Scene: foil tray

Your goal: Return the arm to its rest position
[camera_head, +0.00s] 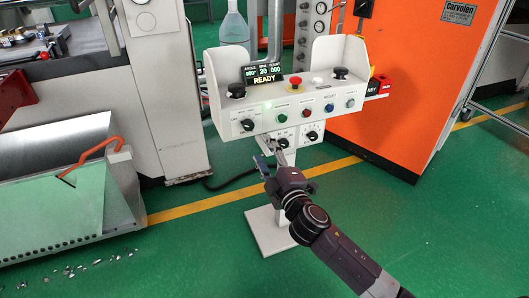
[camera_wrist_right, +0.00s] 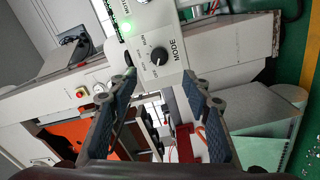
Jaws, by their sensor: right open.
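My right gripper (camera_head: 273,162) is in front of and below the white control panel (camera_head: 262,122) in the head view, just under its row of knobs. In the right wrist view the two blue-padded fingers of the right gripper (camera_wrist_right: 160,95) stand apart with nothing between them. The panel's black MODE knob (camera_wrist_right: 160,56) shows beyond the fingertips, and the gripper looks clear of it, though the exact gap is hard to tell. My left gripper does not show in either view.
The panel stands on a pedestal with a white base plate (camera_head: 268,232). An orange cabinet (camera_head: 415,100) is at the right. A grey machine with an orange handle (camera_head: 93,157) is at the left. Green floor (camera_head: 440,240) is open at the right front.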

